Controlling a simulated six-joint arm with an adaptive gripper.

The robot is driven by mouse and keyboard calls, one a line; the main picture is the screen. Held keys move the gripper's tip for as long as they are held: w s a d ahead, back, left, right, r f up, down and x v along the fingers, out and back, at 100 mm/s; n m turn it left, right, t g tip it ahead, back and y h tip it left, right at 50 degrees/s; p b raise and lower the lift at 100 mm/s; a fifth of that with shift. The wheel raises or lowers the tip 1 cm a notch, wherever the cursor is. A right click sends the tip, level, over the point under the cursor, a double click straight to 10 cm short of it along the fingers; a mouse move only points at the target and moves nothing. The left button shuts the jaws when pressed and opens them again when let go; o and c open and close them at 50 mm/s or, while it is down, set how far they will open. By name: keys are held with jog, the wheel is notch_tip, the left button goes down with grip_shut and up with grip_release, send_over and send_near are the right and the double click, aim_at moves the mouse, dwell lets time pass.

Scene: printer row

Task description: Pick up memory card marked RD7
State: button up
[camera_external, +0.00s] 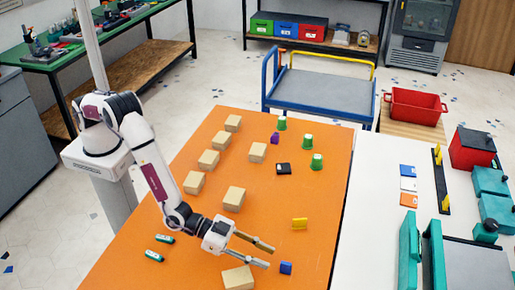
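No RD7 marking is readable at this size, so I cannot tell which item is the memory card marked RD7. My gripper (270,257) is over the front part of the table. Its two fingers are spread apart and point right, with nothing visible between them. The blue item is just beyond the fingertips, to their lower right. The yellow item is above and right of them.
Several wooden blocks (234,198) stand on the table, one (238,278) just below my gripper. Green cups (317,162) and a purple item (275,138) are farther back. Two teal items (154,256) lie left. A white table (370,230) with flat coloured pieces adjoins right.

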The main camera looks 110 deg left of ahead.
aim_at(286, 267)
jog(key=shift+a+x, duration=0.15)
jog(key=shift+x, duration=0.55)
jog(key=shift+a+x, duration=0.15)
jog(key=shift+x, duration=1.75)
grip_shut()
